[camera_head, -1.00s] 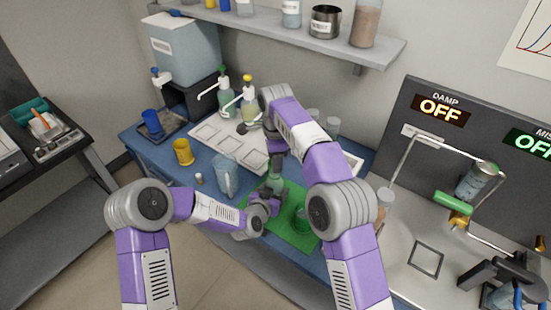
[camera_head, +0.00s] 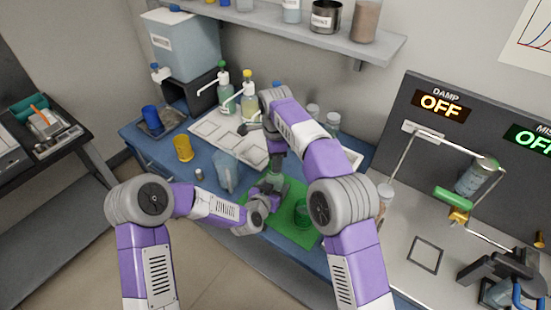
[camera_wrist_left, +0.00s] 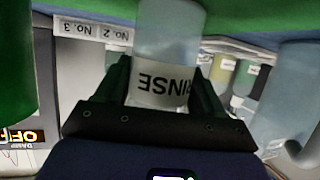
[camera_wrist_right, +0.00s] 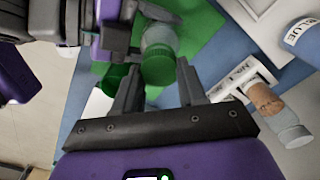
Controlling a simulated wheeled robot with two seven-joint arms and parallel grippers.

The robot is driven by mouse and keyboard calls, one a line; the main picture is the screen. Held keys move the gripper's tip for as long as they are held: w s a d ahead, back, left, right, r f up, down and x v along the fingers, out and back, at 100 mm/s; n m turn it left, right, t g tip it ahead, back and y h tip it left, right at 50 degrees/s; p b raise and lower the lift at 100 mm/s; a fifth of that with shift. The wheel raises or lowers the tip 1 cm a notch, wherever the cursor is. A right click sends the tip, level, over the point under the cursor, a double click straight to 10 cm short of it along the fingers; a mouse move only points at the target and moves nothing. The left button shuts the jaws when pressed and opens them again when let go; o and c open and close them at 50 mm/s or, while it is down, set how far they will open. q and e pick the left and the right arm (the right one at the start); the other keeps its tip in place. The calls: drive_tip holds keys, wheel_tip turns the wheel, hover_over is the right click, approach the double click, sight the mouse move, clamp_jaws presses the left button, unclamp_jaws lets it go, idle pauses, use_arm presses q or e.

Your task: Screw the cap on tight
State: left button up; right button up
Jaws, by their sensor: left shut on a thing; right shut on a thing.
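A clear bottle labelled RINSE (camera_wrist_left: 168,45) is held by my left gripper (camera_wrist_left: 160,95), whose fingers lie on both sides of it. In the right wrist view the bottle (camera_wrist_right: 158,38) has a green cap (camera_wrist_right: 158,67) at its end nearest my right gripper. My right gripper (camera_wrist_right: 158,85) is shut on the green cap. In the head view my right gripper (camera_head: 272,177) is directly above my left gripper (camera_head: 264,203), over the green mat (camera_head: 285,232). The bottle is largely hidden there. I cannot tell how tightly the cap sits.
A green cup (camera_head: 302,212) stands on the mat close to the grippers' right. A clear pitcher (camera_head: 224,172) and a yellow cup (camera_head: 183,149) stand to the left. Two pump bottles (camera_head: 249,101) stand behind. A corked vial (camera_wrist_right: 264,97) is near my right gripper.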

drive_tip(key=shift+f, duration=0.45)
drive_tip(key=m, duration=1.3)
drive_tip(key=shift+s+a+f, duration=0.1)
drive_tip(key=shift+s+f, duration=0.05)
drive_tip(key=m, duration=0.3)
drive_tip(key=o, duration=1)
